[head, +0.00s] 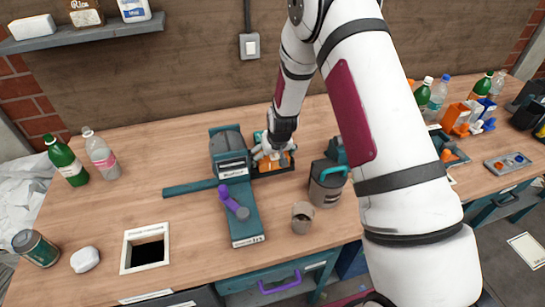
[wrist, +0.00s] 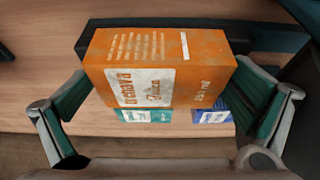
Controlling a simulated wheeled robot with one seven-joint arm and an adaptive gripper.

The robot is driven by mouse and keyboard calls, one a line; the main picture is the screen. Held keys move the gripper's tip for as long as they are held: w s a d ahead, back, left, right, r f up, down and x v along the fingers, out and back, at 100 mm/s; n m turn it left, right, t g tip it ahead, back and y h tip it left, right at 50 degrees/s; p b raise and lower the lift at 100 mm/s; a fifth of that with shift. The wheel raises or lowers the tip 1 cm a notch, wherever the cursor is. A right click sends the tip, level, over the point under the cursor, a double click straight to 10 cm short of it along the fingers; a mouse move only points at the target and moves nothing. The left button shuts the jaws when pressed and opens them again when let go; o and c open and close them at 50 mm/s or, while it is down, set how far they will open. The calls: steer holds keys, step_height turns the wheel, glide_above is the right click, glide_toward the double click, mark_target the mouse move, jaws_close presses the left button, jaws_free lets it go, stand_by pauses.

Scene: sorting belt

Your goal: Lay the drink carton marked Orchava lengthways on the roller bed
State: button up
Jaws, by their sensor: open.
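The orange drink carton (wrist: 205,72) fills the middle of the wrist view, its pale label upside or tilted and reading something like "Orchava". My gripper (wrist: 165,82) is open, with one teal-padded finger on each side of the carton; contact is not clear. In the head view my gripper (head: 272,152) is over a dark tray (head: 262,171) holding the orange carton (head: 281,161), which it partly hides. A teal machine (head: 243,212) with a long bed stands just left of it; I cannot make out rollers on it.
A teal-labelled carton (wrist: 145,116) and a blue-labelled one (wrist: 212,117) show beside the orange carton. A purple lever (head: 234,203) stands on the machine. A grey canister (head: 326,184) and a cup (head: 302,217) are to the right. A square opening (head: 146,248) is at front left.

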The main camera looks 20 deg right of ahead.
steer(key=v, duration=1.2)
steer(key=s+f+v, duration=0.1)
steer(key=s+v, duration=0.1)
steer(key=v, duration=1)
steer(key=s+f+v, duration=0.1)
steer(key=s+v, duration=0.1)
steer(key=v, duration=0.9)
steer(key=s+r, duration=0.3)
steer(key=s, duration=0.6)
steer(key=s+r+t, duration=0.1)
steer(key=s+r, duration=0.3)
steer(key=s, duration=0.5)
steer(key=shift+s, duration=0.3)
